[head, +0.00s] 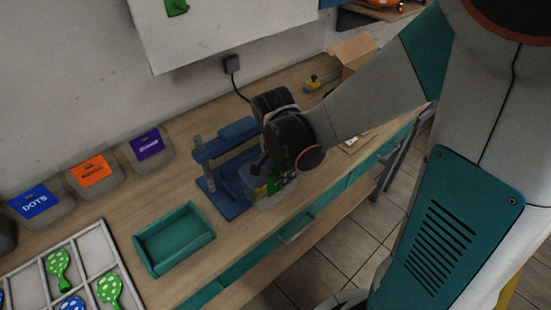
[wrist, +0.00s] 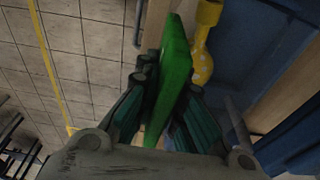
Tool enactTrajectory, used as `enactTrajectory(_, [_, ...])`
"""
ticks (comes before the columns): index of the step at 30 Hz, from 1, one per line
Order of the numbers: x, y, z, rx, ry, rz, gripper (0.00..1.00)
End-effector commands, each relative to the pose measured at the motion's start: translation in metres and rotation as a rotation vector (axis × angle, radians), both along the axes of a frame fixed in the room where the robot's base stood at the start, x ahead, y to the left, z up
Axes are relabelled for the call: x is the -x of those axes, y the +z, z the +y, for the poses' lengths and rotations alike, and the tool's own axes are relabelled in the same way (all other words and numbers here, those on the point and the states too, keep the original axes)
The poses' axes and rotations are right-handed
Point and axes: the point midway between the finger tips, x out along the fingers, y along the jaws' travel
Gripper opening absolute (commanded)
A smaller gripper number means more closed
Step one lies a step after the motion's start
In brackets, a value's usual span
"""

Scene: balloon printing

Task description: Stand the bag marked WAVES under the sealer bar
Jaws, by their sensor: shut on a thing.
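My gripper (head: 262,168) is shut on a bag with a green label (head: 272,184), beside the blue sealer (head: 228,192). The bag's greyish, see-through lower part shows below my fingers; no lettering is readable. In the wrist view the green label (wrist: 172,75) sits edge-on between my fingertips (wrist: 168,95). A yellow dotted balloon (wrist: 203,50) shows just right of it; I cannot tell whether it is inside the bag. The sealer's raised blue bar (head: 224,140) is left of and behind my gripper, which partly hides the sealer. I cannot tell whether the bag touches the sealer's base.
Bags with blue DOTS (head: 36,202), orange (head: 90,170) and purple (head: 147,145) labels stand along the wall. A teal tray (head: 172,238) and a compartment tray with balloons (head: 112,255) lie to the left. A cardboard box (head: 352,50) is behind my arm. The bench's front edge is close.

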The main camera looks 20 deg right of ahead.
Motion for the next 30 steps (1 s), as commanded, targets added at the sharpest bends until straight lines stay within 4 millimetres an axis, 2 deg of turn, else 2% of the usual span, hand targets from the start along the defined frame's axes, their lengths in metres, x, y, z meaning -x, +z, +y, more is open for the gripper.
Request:
enactTrajectory(12, [-0.010, -0.035, 0.004, 0.000, 0.001, 0.000, 0.00])
enactTrajectory(30, [-0.058, -0.034, 0.019, 0.000, 0.001, 0.000, 0.00])
